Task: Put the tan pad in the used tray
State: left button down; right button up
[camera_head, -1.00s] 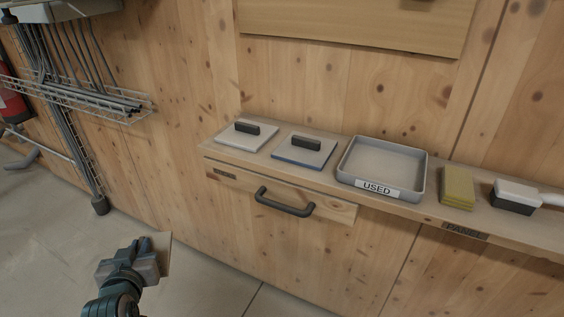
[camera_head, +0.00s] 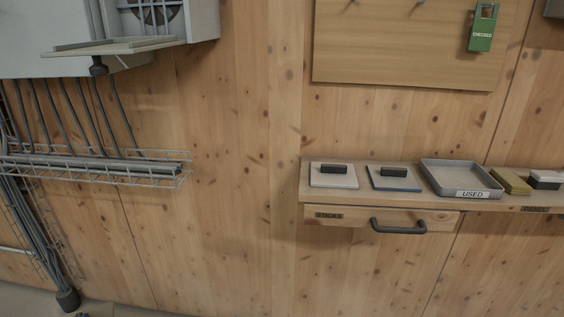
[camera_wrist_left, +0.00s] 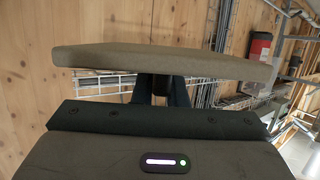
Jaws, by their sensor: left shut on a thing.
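The tan pad (camera_wrist_left: 165,62) is in the left wrist view, a flat brownish slab seen nearly edge-on. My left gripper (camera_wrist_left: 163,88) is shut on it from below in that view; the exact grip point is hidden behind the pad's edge. Neither gripper shows in the head view now. The used tray (camera_head: 460,178) is a shallow grey tray with a "USED" label, on the wooden shelf at the right of the head view. It looks empty.
A white pad (camera_head: 334,175) and a blue-edged pad (camera_head: 394,178), both with dark handles, lie left of the tray on the shelf (camera_head: 310,197). A drawer handle (camera_head: 398,227) projects below. A wire rack (camera_head: 100,170) hangs at left.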

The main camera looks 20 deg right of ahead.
aim_at(456, 179)
jog(key=j+z, duration=0.1)
jog(key=z, duration=1.7)
